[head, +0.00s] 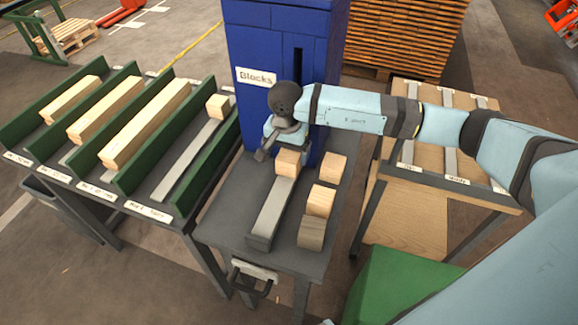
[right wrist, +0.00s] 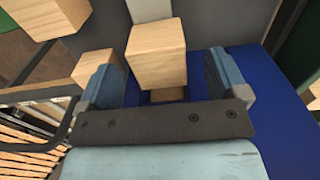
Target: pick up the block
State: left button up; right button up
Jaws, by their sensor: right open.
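Several light wooden blocks stand on the small grey table (head: 232,215). One block (head: 288,163) is at the far end of a grey bar (head: 270,210). My right gripper (head: 272,150) is right at this block, just behind it. In the right wrist view, the gripper (right wrist: 162,68) is open, with the block (right wrist: 156,52) between or just beyond its fingertips; contact cannot be told. Two more light blocks (head: 332,166) (head: 321,200) and a greyish-brown block (head: 311,232) stand in a row to the right. My left gripper is not in view.
A blue cabinet (head: 262,110) labelled "Blocks" stands right behind the gripper. A rack with green dividers (head: 150,110) at left holds long wooden beams and a small block (head: 218,106). A wooden-topped table (head: 428,150) stands at right, beneath my right arm.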

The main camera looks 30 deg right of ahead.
aim_at(287, 166)
jog(key=shift+f, duration=0.35)
jog(key=shift+s+f, duration=0.1)
jog(key=shift+f, duration=0.2)
notch_tip(287, 166, down, 4)
jog(key=shift+d+f+b, duration=0.1)
jog(key=shift+f+b, duration=0.05)
jog(key=shift+b, duration=0.7)
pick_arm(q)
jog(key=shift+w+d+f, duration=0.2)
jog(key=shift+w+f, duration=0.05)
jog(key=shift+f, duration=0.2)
pick_arm(e)
jog(key=shift+c, duration=1.1)
jog(key=c, duration=0.7)
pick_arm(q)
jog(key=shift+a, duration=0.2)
pick_arm(e)
jog(key=shift+c, duration=0.5)
jog(key=shift+s, duration=0.1)
